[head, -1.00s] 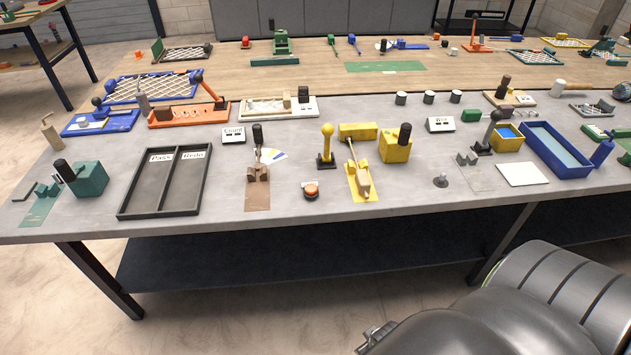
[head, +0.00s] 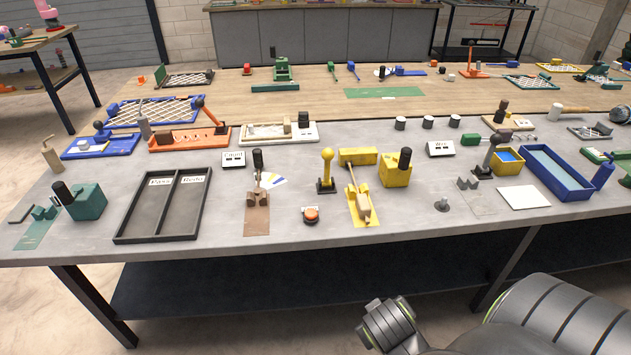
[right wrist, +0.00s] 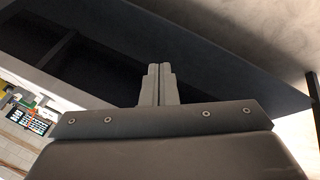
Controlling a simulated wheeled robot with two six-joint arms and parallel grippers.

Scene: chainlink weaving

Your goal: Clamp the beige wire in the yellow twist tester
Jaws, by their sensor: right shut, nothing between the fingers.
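The yellow twist tester stands at the front middle of the grey table in the head view: a yellow mat with a yellow holder (head: 362,207), a black-knobbed yellow box (head: 396,173) and a yellow lever (head: 326,172) beside it. A thin rod slants along the holder; I cannot tell whether it is the beige wire. My right gripper (right wrist: 158,84) is shut and empty in the right wrist view, with the dark shelf area behind its fingers. In the head view only part of my right arm shows, below the table's front edge. My left gripper is not in view.
A black two-part tray (head: 163,206), a brown fixture (head: 257,218) and a white pad (head: 524,197) share the front of the table. A blue tray (head: 577,194) stands at the right. Bare tabletop lies along the front edge.

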